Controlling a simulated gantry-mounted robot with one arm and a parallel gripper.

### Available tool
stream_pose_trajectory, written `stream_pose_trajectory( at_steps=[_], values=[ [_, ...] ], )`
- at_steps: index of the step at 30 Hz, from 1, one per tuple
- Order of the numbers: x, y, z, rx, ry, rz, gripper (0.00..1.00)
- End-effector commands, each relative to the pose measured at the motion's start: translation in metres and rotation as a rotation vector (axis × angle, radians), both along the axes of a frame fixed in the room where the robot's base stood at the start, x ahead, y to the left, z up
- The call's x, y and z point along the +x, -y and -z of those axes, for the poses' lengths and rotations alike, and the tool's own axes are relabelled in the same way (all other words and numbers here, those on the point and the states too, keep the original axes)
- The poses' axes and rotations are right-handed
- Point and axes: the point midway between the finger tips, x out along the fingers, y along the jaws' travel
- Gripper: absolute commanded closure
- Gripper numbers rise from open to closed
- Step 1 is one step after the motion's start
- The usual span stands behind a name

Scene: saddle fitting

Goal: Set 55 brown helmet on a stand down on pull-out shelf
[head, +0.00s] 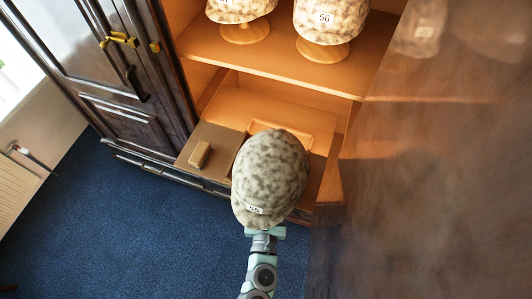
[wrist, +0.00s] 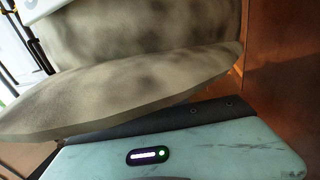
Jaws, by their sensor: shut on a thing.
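The 55 helmet (head: 272,165) is mottled tan and brown, with a white label low on its near side. In the head view it is in front of and partly over the pull-out shelf (head: 213,138). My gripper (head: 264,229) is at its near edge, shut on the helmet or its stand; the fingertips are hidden. The stand cannot be seen under the helmet. In the wrist view the helmet's brim and shell (wrist: 130,85) fill the upper part, above my gripper's pale green body. I cannot tell whether the helmet touches the shelf.
A small tan block (head: 199,154) is at the left of the pull-out shelf. Helmet 56 (head: 330,25) and another helmet stand on the shelf above. A dark door (head: 430,190) fills the right side; another cabinet door (head: 95,60) is at left. Blue carpet (head: 130,220) is clear.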

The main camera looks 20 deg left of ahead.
Motion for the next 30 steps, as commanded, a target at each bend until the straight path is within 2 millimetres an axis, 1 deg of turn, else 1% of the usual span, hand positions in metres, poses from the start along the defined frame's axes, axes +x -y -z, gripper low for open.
stream_pose_trajectory(
  at_steps=[1,3,18,21,24,28,30],
  values=[
    [0.011,-0.007,-0.005,0.002,0.005,-0.008,1.0],
    [0.025,-0.012,-0.005,0.003,0.006,-0.009,1.0],
    [0.118,-0.046,-0.003,0.002,0.006,-0.007,1.0],
    [0.133,-0.052,-0.002,0.002,0.005,-0.009,1.0],
    [0.143,-0.055,-0.002,0.002,0.003,-0.007,1.0],
    [0.148,-0.056,0.0,0.002,0.002,-0.005,1.0],
    [0.148,-0.056,0.008,0.002,0.002,-0.005,1.0]
  ],
)
